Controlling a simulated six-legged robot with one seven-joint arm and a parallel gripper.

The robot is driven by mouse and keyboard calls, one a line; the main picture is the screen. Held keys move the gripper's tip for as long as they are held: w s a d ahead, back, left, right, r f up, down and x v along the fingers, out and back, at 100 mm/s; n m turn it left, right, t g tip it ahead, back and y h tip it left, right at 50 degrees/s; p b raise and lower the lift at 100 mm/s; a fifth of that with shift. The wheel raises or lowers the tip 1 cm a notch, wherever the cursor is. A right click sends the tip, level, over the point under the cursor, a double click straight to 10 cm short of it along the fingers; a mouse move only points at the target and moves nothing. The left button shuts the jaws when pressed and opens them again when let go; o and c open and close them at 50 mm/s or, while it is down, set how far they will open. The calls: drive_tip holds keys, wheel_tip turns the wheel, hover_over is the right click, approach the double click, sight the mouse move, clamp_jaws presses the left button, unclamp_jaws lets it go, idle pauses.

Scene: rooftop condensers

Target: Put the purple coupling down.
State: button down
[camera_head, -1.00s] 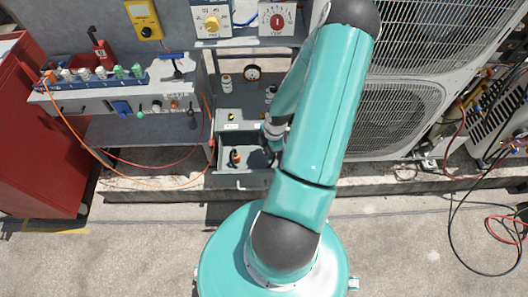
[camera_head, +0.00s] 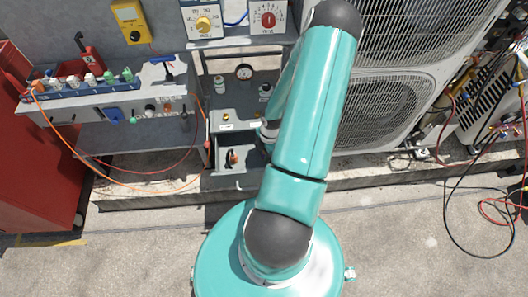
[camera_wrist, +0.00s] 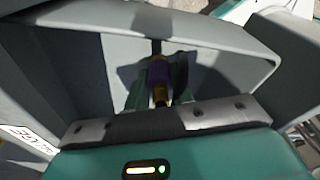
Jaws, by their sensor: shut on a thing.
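The purple coupling (camera_wrist: 158,72) shows in the wrist view, with a brass-coloured part (camera_wrist: 160,95) at its near end. My gripper (camera_wrist: 160,66) is shut on it, one finger on each side. Grey walls of what looks like an open drawer or bin surround the fingers. Whether the coupling touches a surface there I cannot tell. In the head view my arm hides my gripper and the coupling. An open grey drawer (camera_head: 236,181) stands just left of my arm, with a small dark and orange item (camera_head: 232,157) inside.
A grey shelf (camera_head: 225,117) above the drawer holds a gauge (camera_head: 244,72) and small bottles. A bench (camera_head: 65,108) with a row of coloured valves is at left, beside a red cabinet (camera_head: 35,160). Condenser units (camera_head: 385,105) stand right of my arm. Cables hang near the drawer.

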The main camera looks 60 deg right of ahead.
drive_tip(key=shift+f, duration=0.2)
drive_tip(key=c, duration=1.2)
unclamp_jaws()
drive_tip(key=shift+r, duration=0.1)
wheel_tip(320, 180, up, 13)
drive_tip(key=d, duration=0.1)
drive_tip(key=shift+s+d, duration=0.25)
drive_tip(key=shift+s, duration=0.1)
